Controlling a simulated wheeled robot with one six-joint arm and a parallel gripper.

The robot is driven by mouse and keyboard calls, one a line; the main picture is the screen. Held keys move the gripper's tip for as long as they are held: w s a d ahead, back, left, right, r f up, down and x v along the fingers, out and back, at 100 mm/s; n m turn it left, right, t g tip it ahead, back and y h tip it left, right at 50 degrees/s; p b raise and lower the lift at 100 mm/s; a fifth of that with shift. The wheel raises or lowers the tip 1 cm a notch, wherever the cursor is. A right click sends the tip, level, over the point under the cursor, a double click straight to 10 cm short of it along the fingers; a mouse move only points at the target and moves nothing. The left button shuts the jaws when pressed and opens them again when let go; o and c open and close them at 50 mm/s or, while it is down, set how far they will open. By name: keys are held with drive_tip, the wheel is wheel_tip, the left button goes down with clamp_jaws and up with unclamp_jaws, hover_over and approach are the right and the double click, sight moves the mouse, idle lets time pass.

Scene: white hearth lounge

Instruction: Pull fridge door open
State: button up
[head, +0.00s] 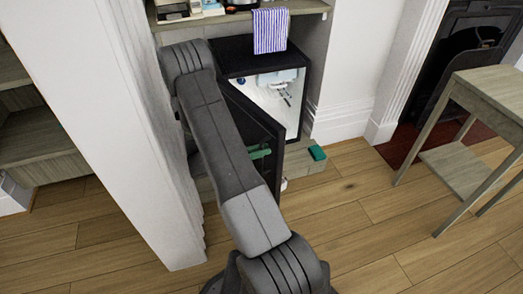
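The small black fridge (240,48) stands in a recess beneath a wooden shelf. Its dark door (263,125) stands open, swung out toward me, with its hinge side hidden behind my arm. The opening shows a pale lit interior (275,95) with a rack and small items inside. Something green (260,153) shows at the door's inner face. My arm crosses in front of the fridge and bends down behind its own upper link. My gripper is hidden there, so its contact with the door cannot be seen.
A white wall (110,120) stands close on the left. A striped cloth (270,30) hangs from the shelf (310,7) above the fridge. A green block (317,153) lies by the door. A wooden side table (480,95) stands right. The wooden floor between is clear.

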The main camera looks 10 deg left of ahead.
drive_tip(key=o, duration=0.4)
drive_tip(key=shift+c, duration=0.2)
wheel_tip(320, 180, up, 10)
drive_tip(key=p, duration=0.3)
